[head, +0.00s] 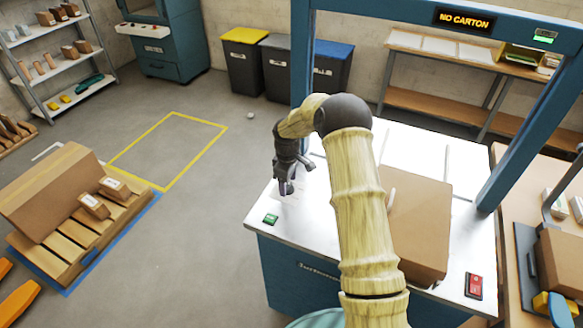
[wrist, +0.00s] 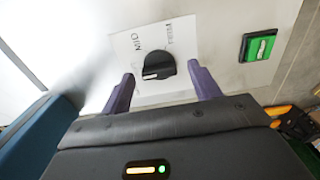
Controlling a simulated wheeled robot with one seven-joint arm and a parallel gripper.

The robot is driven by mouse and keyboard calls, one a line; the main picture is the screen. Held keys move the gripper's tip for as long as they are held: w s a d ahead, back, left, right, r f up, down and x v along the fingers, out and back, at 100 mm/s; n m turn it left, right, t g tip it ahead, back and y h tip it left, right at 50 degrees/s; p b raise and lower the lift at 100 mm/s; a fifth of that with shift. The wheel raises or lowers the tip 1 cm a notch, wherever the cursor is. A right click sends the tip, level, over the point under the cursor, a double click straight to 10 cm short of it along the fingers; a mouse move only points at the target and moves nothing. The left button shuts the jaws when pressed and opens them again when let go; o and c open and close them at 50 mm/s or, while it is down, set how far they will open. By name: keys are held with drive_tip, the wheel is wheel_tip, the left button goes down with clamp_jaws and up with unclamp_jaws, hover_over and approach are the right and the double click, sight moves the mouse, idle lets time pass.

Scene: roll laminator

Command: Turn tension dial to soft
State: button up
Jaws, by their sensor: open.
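The tension dial (wrist: 158,67) is a black round knob with a raised grip and a white mark near its lower left side. It sits on a pale label plate (wrist: 125,45) with the words MID and FIRM readable and slanted; I cannot see the word SOFT. My gripper (wrist: 161,75) is open, its two purple fingers on either side of the dial, apart from it as far as I can tell. In the head view my gripper (head: 286,187) points down over the front left of the white machine top, and the dial cannot be made out there.
A green button (wrist: 258,46) lies right of the dial in the wrist view; it also shows in the head view (head: 270,219). A cardboard box (head: 418,220) stands on the white top, with a red switch (head: 474,286) at the front right. A blue frame (head: 303,60) rises around the machine.

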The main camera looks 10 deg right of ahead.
sight(288, 188)
wheel_tip(288, 188, up, 17)
drive_tip(key=b, duration=0.2)
idle(0.6)
drive_tip(key=s+f+m+t, duration=0.1)
drive_tip(key=s+m, duration=0.4)
drive_tip(key=s, duration=1)
drive_tip(key=s+d+f+m+t, duration=0.1)
drive_tip(key=s+m, duration=0.5)
drive_tip(key=s, duration=0.8)
drive_tip(key=shift+s+d+f+t, duration=0.3)
drive_tip(key=shift+s+f, duration=0.1)
drive_tip(key=shift+f, duration=0.05)
